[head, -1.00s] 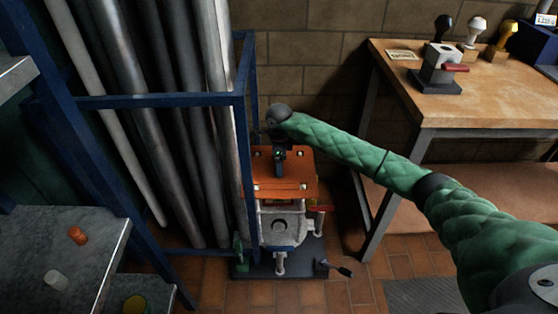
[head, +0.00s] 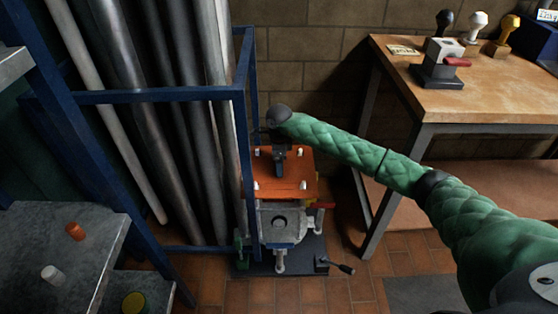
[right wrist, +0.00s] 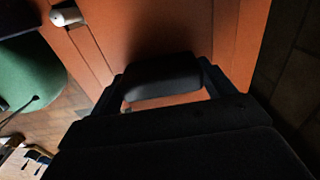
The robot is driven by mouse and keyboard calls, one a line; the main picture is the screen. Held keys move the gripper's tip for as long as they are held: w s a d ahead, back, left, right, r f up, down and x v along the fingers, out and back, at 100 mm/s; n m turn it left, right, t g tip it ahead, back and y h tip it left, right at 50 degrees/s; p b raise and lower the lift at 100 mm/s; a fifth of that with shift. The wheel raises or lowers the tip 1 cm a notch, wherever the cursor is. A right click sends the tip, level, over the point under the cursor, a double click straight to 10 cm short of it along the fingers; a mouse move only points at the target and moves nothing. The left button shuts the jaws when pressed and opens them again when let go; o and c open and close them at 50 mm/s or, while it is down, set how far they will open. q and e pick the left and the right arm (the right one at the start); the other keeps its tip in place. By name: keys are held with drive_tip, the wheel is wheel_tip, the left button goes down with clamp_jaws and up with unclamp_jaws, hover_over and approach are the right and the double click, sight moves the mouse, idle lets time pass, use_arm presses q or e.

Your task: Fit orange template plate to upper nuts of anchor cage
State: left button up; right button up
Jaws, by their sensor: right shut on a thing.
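The orange template plate (head: 270,187) lies roughly flat on top of the pale grey anchor cage (head: 262,222), next to the blue rack. Whitish stud tips show through near its corners; one stud (right wrist: 66,15) shows beside my gripper in the right wrist view. My right gripper (head: 280,170) comes down from above and is shut on the plate, near its middle. Orange surface (right wrist: 120,30) fills much of the right wrist view around the dark fingers (right wrist: 162,78). The upper nuts are hidden under the plate, so I cannot tell whether it touches them. My left gripper is out of view.
A blue rack (head: 165,97) of long metal pipes stands close on the left. The cage stands on a dark base (head: 300,262) with a lever (head: 343,268). A wooden workbench (head: 480,100) is at the right, a grey shelf (head: 40,245) at lower left.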

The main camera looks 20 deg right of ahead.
drive_tip(key=shift+f+b, duration=0.6)
drive_tip(key=shift+f, duration=0.25)
idle(0.3)
drive_tip(key=shift+r, duration=0.15)
drive_tip(key=shift+r+p, duration=1.5)
drive_tip(key=shift+r, duration=1.15)
idle(1.0)
drive_tip(key=shift+f+b, duration=1.15)
drive_tip(key=shift+f, duration=0.4)
idle(0.3)
drive_tip(key=shift+f+b, duration=0.4)
drive_tip(key=shift+f, duration=0.2)
